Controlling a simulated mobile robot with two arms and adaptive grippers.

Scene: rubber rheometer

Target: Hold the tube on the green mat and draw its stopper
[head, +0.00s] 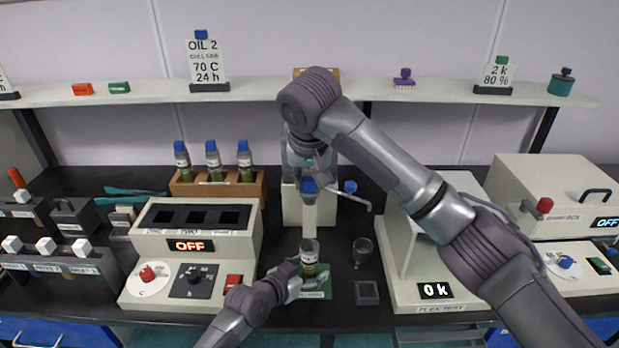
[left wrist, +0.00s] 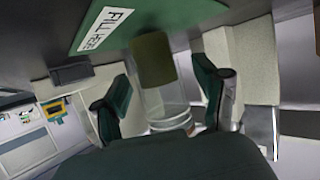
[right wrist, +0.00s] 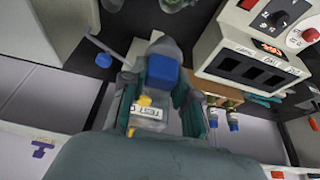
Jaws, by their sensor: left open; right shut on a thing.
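The tube (head: 309,257) stands upright on the green mat (head: 318,293). It is clear glass with olive-brown contents low down, and its mouth is uncovered. In the left wrist view the tube (left wrist: 158,75) is between the fingers of my left gripper (left wrist: 162,98), which is open with gaps on both sides. My left gripper (head: 305,280) also shows low beside the tube in the head view. My right gripper (head: 309,175) is shut on the blue stopper (head: 310,186), held well above the tube, apart from it. The stopper (right wrist: 162,73) also shows in the right wrist view.
A rack (head: 257,188) with several blue-stoppered bottles stands behind the heater block (head: 247,245) at left. An empty glass (head: 362,247) and a small dark tray (head: 367,292) are right of the mat. The flex test machine (head: 400,285) stands further right.

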